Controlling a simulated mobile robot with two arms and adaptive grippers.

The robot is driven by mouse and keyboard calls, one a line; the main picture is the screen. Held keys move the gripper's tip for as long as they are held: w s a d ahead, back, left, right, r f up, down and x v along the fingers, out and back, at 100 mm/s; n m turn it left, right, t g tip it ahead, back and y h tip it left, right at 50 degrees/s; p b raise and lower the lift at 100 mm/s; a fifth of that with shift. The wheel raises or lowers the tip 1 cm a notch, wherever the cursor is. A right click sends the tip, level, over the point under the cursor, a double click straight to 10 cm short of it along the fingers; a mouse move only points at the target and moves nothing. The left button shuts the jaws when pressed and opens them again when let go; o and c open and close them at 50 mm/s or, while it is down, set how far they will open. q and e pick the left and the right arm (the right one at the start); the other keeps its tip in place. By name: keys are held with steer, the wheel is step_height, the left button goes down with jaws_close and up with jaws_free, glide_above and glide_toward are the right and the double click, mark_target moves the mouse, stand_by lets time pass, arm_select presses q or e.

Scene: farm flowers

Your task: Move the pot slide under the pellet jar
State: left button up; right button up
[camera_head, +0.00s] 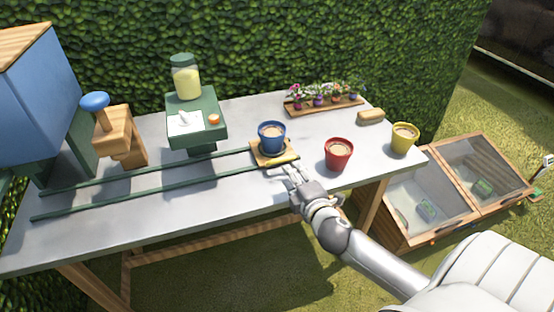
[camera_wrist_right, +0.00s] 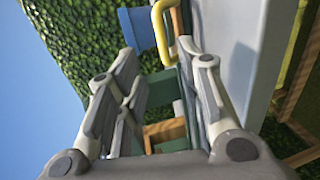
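The pot slide (camera_head: 258,160) is a small wooden board on two green rails (camera_head: 130,178), at their right end. A blue pot (camera_head: 271,137) with brown filling stands upright on it. Its yellow handle (camera_head: 283,160) is at the front and also shows in the right wrist view (camera_wrist_right: 160,32). The pellet jar (camera_head: 186,80), clear with pale yellow contents, stands on a green stand (camera_head: 212,133) behind the rails, left of the slide. My right gripper (camera_head: 294,172) is close in front of the handle. Its fingers are apart in the wrist view; contact with the handle is unclear. My left gripper is out of view.
A red pot (camera_head: 339,154) stands just right of my right gripper, and a yellow pot (camera_head: 404,138) near the table's right end. A flower tray (camera_head: 322,107) lies at the back. A wooden stand with a blue knob (camera_head: 95,101) is at left. The rails left of the slide look clear.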

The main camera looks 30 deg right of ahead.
mark_target(283, 158)
steer(key=shift+w+d+f, duration=0.1)
steer(key=shift+w+d, duration=0.2)
steer(key=shift+w, duration=0.1)
steer(key=x, duration=0.9)
steer(key=shift+d+f, duration=0.15)
steer(key=shift+s, duration=0.1)
jaws_close()
